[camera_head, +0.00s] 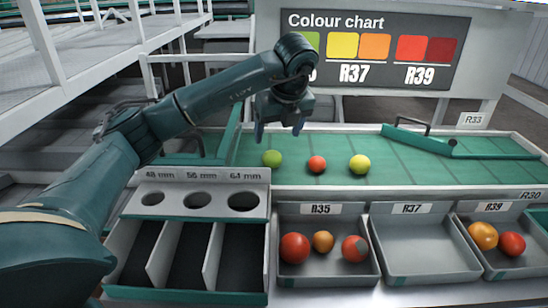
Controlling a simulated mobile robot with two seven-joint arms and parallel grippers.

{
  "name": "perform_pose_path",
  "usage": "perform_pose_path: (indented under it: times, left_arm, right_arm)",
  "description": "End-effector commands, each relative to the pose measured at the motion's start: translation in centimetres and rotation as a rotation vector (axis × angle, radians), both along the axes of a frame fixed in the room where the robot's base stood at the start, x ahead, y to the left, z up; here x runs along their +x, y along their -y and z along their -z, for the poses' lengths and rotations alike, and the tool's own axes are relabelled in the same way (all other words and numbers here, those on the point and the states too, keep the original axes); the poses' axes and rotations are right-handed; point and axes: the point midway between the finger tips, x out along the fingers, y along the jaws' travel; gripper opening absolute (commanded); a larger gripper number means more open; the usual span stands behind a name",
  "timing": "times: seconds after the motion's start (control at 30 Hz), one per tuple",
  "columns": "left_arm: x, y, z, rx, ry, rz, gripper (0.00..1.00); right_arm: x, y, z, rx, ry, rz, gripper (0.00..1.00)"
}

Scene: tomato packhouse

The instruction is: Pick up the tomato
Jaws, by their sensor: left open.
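Three tomatoes lie in a row on the green belt: a green one (272,158), a red one (317,164) and a yellow-green one (359,164). My left gripper (279,131) points down above the belt, open and empty, with its fingertips a little above the green tomato in the picture. It appears apart from all three. More tomatoes lie in the trays: two red and one orange in the R35 tray (330,279), and an orange and a red one in the R39 tray (515,266). My right gripper is not in view.
The R37 tray (423,258) is empty. A sizing block (222,199) with three holes stands over divided bins at the front left. A green diverter bar (420,137) crosses the belt at the right. The colour chart (372,48) stands behind.

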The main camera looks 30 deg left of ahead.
Motion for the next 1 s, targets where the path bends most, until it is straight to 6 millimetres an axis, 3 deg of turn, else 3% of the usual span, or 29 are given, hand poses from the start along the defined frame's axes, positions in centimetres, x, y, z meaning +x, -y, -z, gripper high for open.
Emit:
perform_pose_path:
  times: [0.13,0.47,0.7,1.0]
  left_arm:
    - [0.6,-0.9,2.6,0.0,-0.003,0.0,0.72]
    - [1.3,-1.9,5.3,0.0,-0.003,0.0,0.72]
    - [2.2,-3.0,8.4,-0.002,-0.003,0.003,0.72]
    - [2.4,-3.2,9.0,-0.002,0.001,0.004,0.72]
  right_arm:
    - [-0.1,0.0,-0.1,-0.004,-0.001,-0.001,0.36]
    - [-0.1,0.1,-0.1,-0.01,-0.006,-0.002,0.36]
    - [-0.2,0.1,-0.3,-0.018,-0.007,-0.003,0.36]
    - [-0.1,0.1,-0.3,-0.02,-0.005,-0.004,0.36]
